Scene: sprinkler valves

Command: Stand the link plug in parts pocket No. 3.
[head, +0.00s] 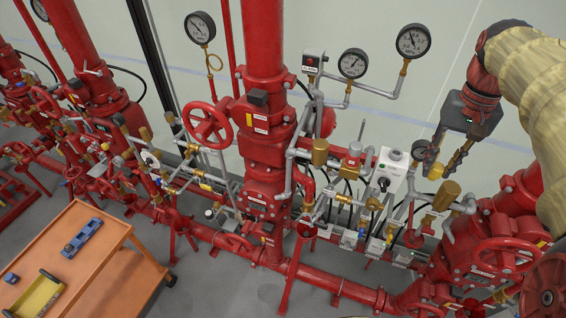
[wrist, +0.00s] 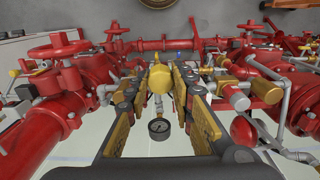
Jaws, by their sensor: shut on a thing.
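My gripper (head: 447,168) is at the right of the head view, above the valve piping. Its fingers are shut on a yellow piece (head: 436,172), which also shows between the fingertips in the wrist view (wrist: 159,78). Whether this piece is the link plug I cannot tell for sure; the fingers hide part of it. On the orange cart (head: 110,262) at lower left lie a blue holder (head: 82,237) and a yellow tray (head: 37,297). No pocket numbers are readable, so I cannot tell which is pocket No. 3.
Red pipes and a red handwheel (head: 207,124) fill the middle. Pressure gauges (head: 353,63) stand at the top. A white switch box (head: 390,170) and brass fittings stand left of and below my gripper. A small blue block (head: 10,278) lies on the cart.

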